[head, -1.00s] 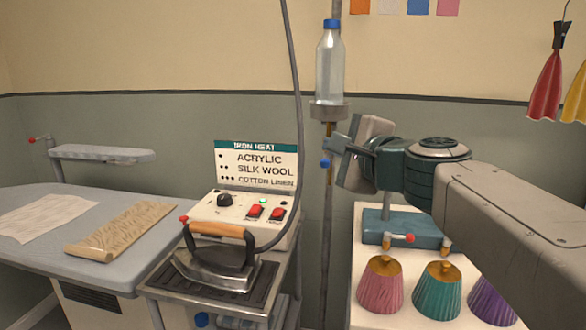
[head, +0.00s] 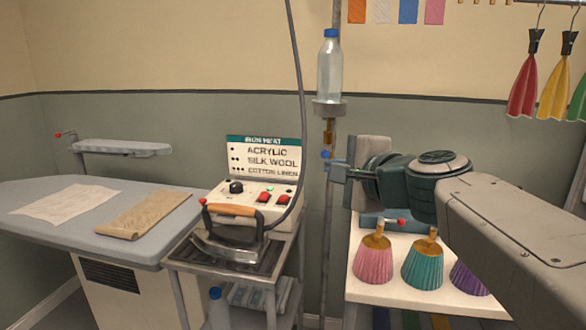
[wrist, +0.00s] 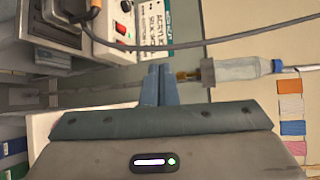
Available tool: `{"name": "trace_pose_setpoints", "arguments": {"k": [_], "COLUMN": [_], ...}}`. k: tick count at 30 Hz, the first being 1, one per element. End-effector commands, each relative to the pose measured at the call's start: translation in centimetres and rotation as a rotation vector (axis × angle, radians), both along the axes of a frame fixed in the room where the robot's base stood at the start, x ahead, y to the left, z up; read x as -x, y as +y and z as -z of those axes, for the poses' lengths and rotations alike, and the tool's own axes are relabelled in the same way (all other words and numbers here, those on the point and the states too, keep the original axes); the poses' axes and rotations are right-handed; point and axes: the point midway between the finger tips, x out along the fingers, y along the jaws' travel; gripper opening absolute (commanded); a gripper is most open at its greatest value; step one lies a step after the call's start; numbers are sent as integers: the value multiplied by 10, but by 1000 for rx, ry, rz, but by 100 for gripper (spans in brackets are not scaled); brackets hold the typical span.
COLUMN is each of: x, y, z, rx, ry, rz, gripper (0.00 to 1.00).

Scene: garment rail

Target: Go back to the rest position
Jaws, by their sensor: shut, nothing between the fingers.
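My gripper (head: 337,174) is in front of the pole, below the hanging water bottle (head: 330,66), pointing left in the head view. Its two fingers are together with nothing between them. In the wrist view the shut fingers of my gripper (wrist: 159,86) point up at the picture's middle, near the pole and bottle fitting. Whether they touch the pole I cannot tell. My arm reaches in from the right side of the head view.
The iron (head: 230,232) rests on its stand beside the control box (head: 250,205). An ironing table (head: 75,235) with cloths is at left. Coloured pleated skirts (head: 374,260) stand on a white table below my arm. Garments (head: 524,88) hang at upper right.

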Motion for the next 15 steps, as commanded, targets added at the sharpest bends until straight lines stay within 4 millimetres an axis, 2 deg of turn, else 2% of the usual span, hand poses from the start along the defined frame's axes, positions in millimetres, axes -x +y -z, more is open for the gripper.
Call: {"name": "trace_pose_setpoints", "arguments": {"k": [5,10,15], "x": [13,31,66], "y": [5,8,4], "z": [18,46,88], "rx": [150,339,628], "ry": [34,82,169], "rz": [-64,-154,-312], "gripper": [0,0,0]}}
